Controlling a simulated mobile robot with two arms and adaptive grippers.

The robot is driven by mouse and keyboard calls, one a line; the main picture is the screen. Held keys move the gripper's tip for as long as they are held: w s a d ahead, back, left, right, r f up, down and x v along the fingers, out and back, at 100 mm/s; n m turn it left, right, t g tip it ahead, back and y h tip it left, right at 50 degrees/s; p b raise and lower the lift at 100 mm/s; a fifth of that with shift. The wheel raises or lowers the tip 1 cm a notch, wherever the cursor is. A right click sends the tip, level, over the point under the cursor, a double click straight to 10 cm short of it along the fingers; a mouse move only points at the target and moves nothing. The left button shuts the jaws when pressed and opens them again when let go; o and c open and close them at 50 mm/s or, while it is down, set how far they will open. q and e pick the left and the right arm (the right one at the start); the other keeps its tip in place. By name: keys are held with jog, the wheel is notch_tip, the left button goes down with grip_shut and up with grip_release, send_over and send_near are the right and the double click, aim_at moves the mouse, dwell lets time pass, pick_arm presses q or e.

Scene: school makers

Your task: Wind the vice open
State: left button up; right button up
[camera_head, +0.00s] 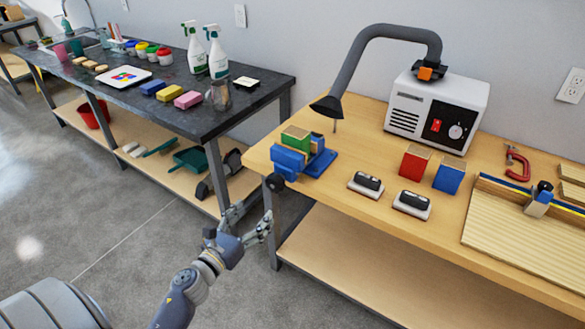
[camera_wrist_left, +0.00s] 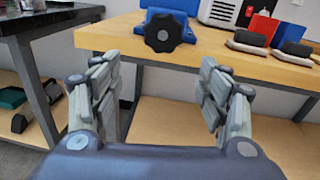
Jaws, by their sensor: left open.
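The blue vice (camera_head: 289,160) sits at the left front corner of the wooden workbench. A green block with a pale top (camera_head: 295,138) stands at its jaws; whether it is clamped I cannot tell. The vice's black knob (camera_head: 275,182) sticks out over the bench's front edge. It also shows in the left wrist view (camera_wrist_left: 163,32), above and beyond my fingers. My left gripper (camera_head: 251,213) is open and empty, below and in front of the knob and apart from it. Its spread fingers fill both sides of the left wrist view (camera_wrist_left: 159,72). My right gripper is not in view.
The workbench (camera_head: 340,203) carries two dark-topped erasers or sanding blocks (camera_head: 367,184), red (camera_head: 414,164) and blue blocks (camera_head: 449,175), and a white machine with a grey hose (camera_head: 437,107). A dark table (camera_head: 255,95) stands to the left. Floor in front is clear.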

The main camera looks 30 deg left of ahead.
aim_at(273, 188)
pick_arm(q)
jog(key=shift+m, duration=0.5)
jog(key=w, duration=0.3)
jog(key=w+r+p, duration=0.1)
jog(key=w, duration=0.5)
jog(key=shift+w+r+p, duration=0.35)
jog(key=shift+w, duration=0.75)
jog(key=c, duration=1.1)
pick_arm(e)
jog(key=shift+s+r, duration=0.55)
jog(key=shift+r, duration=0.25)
